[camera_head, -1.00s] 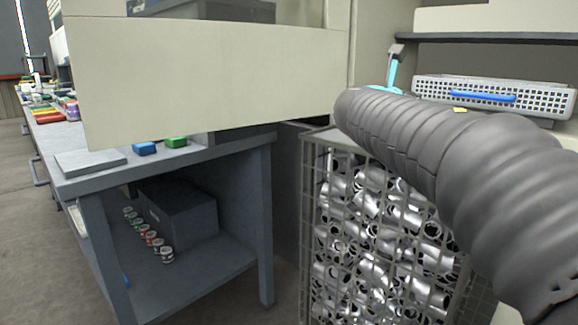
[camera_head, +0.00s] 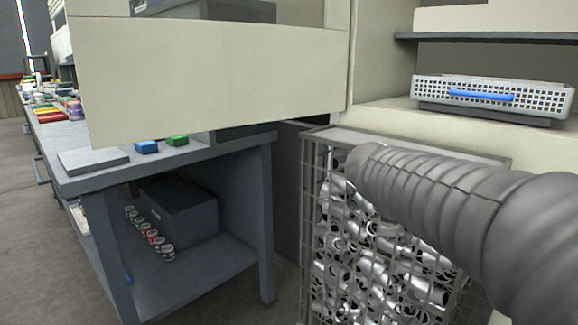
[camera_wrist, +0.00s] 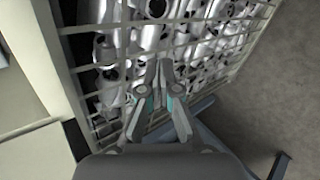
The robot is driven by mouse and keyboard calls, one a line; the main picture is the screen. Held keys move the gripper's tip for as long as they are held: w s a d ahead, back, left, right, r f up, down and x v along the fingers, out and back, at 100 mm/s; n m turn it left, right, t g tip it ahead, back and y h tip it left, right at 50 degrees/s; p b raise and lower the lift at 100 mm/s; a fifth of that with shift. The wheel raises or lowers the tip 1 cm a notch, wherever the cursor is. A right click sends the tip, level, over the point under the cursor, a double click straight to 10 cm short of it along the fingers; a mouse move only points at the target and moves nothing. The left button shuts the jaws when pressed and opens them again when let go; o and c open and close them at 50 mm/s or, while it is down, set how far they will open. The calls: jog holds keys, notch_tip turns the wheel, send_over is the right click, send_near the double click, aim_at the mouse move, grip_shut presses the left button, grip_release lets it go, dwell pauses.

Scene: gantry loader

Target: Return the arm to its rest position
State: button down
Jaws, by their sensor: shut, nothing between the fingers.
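My gripper (camera_wrist: 160,79) shows in the wrist view with its fingers together and nothing between them. Behind it in that view is the wire cage of shiny metal pipe fittings; I cannot tell how far apart they are. In the head view my grey ribbed arm crosses the lower right, in front of the cage (camera_head: 308,215). The gripper itself is hidden in the head view.
A perforated white basket (camera_head: 552,98) with a blue handle sits on a ledge at right. A grey workbench (camera_head: 215,150) stands at left under a large cream panel (camera_head: 210,75). Open floor (camera_head: 25,185) shows at far left.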

jog(key=s+a+f+m+y, duration=0.2)
jog(key=s+f+m, duration=0.2)
jog(key=s, duration=0.4)
jog(key=s+a+f+m+g+y, duration=0.1)
jog(key=s+a+f+m+y, duration=0.1)
jog(key=s, duration=0.6)
jog(key=s+a+f+m+y, duration=0.3)
jog(key=s+f+m, duration=0.2)
jog(key=s+f, duration=0.2)
jog(key=shift+s+a+m+g, duration=0.4)
jog(key=shift+s, duration=0.3)
jog(key=shift+f, duration=0.1)
